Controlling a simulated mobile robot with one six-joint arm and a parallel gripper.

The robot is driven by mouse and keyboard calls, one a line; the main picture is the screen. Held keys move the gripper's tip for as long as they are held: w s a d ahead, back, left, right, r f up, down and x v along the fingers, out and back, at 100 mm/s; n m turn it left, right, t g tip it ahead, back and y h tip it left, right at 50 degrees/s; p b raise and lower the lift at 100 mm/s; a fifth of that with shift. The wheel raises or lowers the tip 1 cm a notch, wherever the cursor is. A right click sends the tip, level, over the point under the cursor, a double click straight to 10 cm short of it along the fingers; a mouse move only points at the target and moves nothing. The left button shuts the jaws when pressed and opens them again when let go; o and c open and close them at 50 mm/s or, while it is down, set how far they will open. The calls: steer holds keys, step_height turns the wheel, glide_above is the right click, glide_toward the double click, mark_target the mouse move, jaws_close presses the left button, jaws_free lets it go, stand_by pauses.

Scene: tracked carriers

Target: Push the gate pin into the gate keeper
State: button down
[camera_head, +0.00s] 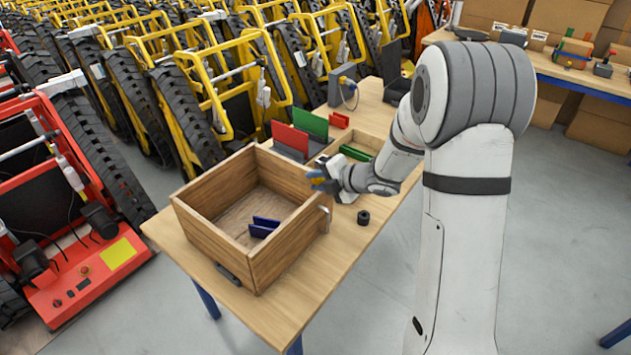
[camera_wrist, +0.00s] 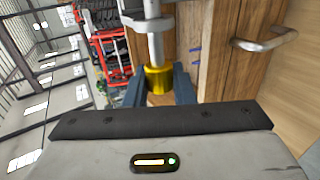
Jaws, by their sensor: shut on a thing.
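My gripper (camera_wrist: 158,92) is shut on a yellow collar (camera_wrist: 158,78), with a grey metal rod (camera_wrist: 153,22) running from it toward the top edge of the wrist view. This looks like the gate pin. In the head view my gripper (camera_head: 320,179) is at the right wall of a wooden box (camera_head: 223,231), near its upper right corner. A blue-grey finger shows on each side of the collar. The far end of the rod is cut off by the frame. I cannot make out the gate keeper for certain.
A metal handle (camera_wrist: 265,40) sits on the wood right of the rod; it also shows in the head view (camera_head: 325,218). Blue pieces (camera_head: 263,227) lie in the box. A black ring (camera_head: 363,217) lies on the table (camera_head: 335,268). Red and green panels (camera_head: 310,121) stand behind.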

steer(key=shift+w+d, duration=1)
steer(key=shift+w, duration=0.25)
stand_by(2.4)
steer(key=c, duration=1.1)
jaws_free()
steer(key=shift+c, duration=0.2)
steer(key=b+v, duration=0.1)
steer(key=v, duration=0.6)
steer(key=shift+s+d+r, duration=0.2)
steer(key=shift+s+d, duration=0.05)
steer(key=shift+c, duration=0.5)
